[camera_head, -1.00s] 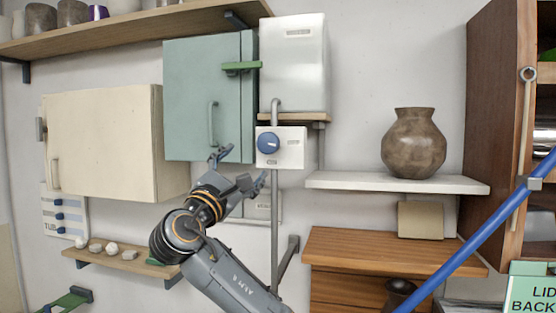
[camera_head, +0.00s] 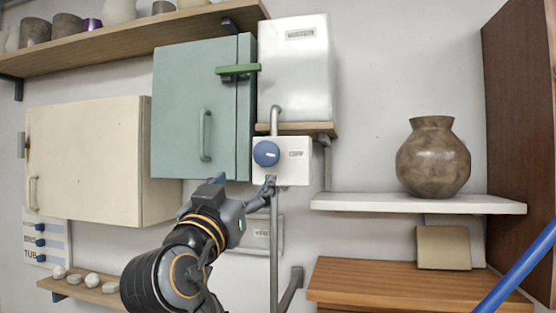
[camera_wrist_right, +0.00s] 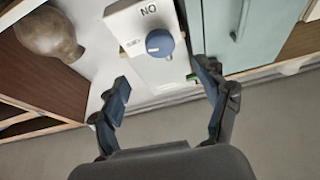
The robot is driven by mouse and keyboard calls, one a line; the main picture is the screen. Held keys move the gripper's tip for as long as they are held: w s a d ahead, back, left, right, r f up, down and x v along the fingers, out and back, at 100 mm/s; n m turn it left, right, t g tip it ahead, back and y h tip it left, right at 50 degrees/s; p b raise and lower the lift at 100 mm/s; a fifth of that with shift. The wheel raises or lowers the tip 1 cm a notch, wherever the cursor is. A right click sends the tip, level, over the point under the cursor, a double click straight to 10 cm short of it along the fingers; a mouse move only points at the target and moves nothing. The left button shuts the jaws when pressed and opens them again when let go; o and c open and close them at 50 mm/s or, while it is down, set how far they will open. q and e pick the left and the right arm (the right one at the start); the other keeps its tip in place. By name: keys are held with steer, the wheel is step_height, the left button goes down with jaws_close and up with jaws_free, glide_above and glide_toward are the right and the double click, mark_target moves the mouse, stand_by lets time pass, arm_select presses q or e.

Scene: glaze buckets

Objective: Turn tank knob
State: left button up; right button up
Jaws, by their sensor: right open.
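The round blue knob (camera_head: 266,154) is on the front of a white control box (camera_head: 295,174) under the white tank (camera_head: 295,75). A white mark shows on the knob, and an OFF label stands to its right. In the right wrist view the knob (camera_wrist_right: 160,43) lies beyond the fingertips, between their lines, with clear space before it. My right gripper (camera_head: 245,187) is open and empty, just below and left of the box in the head view. Its two spread fingers also show in the wrist view (camera_wrist_right: 163,83). My left gripper is not in view.
A green cabinet (camera_head: 180,110) with a handle is left of the tank. A grey vertical pipe (camera_head: 274,250) runs below the box. A white shelf (camera_head: 350,202) with a brown vase (camera_head: 433,158) is to the right. A blue pole (camera_head: 520,265) crosses the lower right.

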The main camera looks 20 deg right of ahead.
mark_target(265, 155)
steer(key=p+x, duration=0.2)
steer(key=x, duration=0.2)
steer(key=p+x, duration=0.3)
steer(key=x, duration=0.1)
steer(key=p+x, duration=0.2)
steer(key=x, duration=0.2)
steer(key=shift+s+r, duration=0.2)
steer(key=shift+r, duration=0.1)
steer(key=shift+w+d+r+p, duration=0.15)
steer(key=shift+w+d+p, duration=0.1)
steer(key=shift+w+p, duration=0.25)
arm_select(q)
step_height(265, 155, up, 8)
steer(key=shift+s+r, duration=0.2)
arm_select(e)
steer(key=shift+w+d, duration=0.1)
